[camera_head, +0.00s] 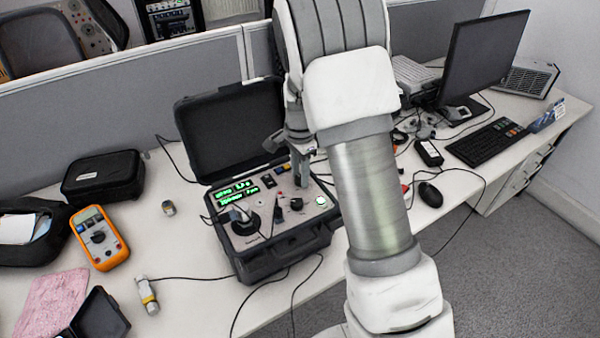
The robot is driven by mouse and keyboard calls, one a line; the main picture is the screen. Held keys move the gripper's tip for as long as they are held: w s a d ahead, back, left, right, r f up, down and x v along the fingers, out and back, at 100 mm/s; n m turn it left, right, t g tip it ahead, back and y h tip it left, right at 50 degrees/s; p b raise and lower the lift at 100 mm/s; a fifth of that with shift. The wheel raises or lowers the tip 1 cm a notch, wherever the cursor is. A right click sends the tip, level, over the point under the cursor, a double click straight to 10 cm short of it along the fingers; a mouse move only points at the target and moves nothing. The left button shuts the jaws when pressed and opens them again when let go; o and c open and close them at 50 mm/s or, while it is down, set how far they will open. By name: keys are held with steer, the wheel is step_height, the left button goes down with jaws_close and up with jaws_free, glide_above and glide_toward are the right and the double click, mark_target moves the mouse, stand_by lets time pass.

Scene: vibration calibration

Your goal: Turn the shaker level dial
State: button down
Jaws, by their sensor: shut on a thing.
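The shaker case (262,246) is a black open case on the desk, with its lid raised at the back. Its panel has a green lit display (236,191), a round shaker head (243,217) at the left, and several small controls. My gripper (302,180) points down at the right rear of the panel, with its fingers shut on a small control there. That control, apparently the shaker level dial, is mostly hidden by the fingers. A black knob (296,204) shows just in front of them, apart from the fingers. Panel labels are too small to read.
An orange multimeter (99,238), a black pouch (103,177) and a small cylindrical sensor (148,296) lie left of the case. Cables run over the desk's front edge. A monitor (484,58), keyboard (487,142) and mouse (430,194) are at the right. My arm hides the desk's middle.

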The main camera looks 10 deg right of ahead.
steer(key=c, duration=0.5)
jaws_free()
steer(key=shift+r, duration=0.1)
step_height(320, 180, up, 17)
steer(key=shift+r+p, duration=0.1)
steer(key=shift+p, duration=0.7)
steer(key=s+r+n+t, duration=0.3)
steer(key=s+r+n, duration=0.45)
steer(key=s, duration=0.65)
steer(key=s+n+t, duration=0.1)
steer(key=s+n, duration=0.1)
steer(key=s, duration=0.2)
steer(key=s+n, duration=0.2)
steer(key=s, duration=0.2)
steer(key=s+n+t, duration=0.1)
steer(key=s+n, duration=0.1)
steer(key=s, duration=0.2)
steer(key=shift+s+d+f+t, duration=0.15)
steer(key=shift+s+f+t, duration=0.15)
steer(key=shift+s+f, duration=0.1)
